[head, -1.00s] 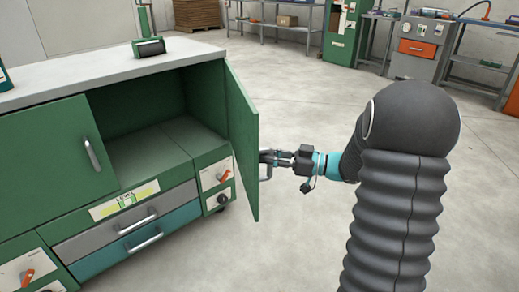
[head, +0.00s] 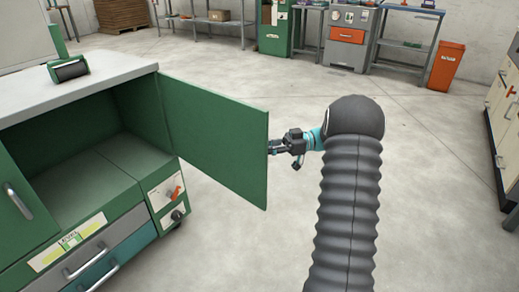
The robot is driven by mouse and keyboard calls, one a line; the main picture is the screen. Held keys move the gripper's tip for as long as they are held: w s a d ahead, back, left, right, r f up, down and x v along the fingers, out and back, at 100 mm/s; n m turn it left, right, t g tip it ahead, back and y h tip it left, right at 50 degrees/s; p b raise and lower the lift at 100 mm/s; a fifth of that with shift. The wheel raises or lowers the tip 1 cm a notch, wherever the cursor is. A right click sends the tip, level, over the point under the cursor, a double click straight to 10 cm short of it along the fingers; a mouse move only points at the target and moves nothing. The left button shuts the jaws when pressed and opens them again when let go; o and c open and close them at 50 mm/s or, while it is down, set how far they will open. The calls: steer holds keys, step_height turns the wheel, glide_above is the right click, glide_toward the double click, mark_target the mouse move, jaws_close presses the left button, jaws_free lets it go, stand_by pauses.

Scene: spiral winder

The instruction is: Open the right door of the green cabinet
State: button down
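The green cabinet (head: 60,192) stands at the left with a grey top. Its right door (head: 216,138) stands wide open, swung out to the right, with its inner face towards me. The compartment behind it is open and looks empty. The left door (head: 20,202) is shut and has a metal handle. My gripper (head: 273,148) is at the free edge of the right door, on its outer side. Its fingertips and the right door's handle are hidden behind the door panel, so I cannot see whether the fingers are closed on the handle.
A green device (head: 68,68) stands on the cabinet top. Drawers (head: 97,250) and a switch panel (head: 169,197) lie below the compartment. Benches and an orange bin (head: 446,66) stand at the back, and a cream cabinet (head: 505,115) at the right. The floor between is clear.

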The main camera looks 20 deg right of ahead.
steer(key=shift+d, duration=0.15)
steer(key=c, duration=1.1)
jaws_free()
steer(key=shift+d, duration=0.15)
steer(key=shift+r, duration=0.15)
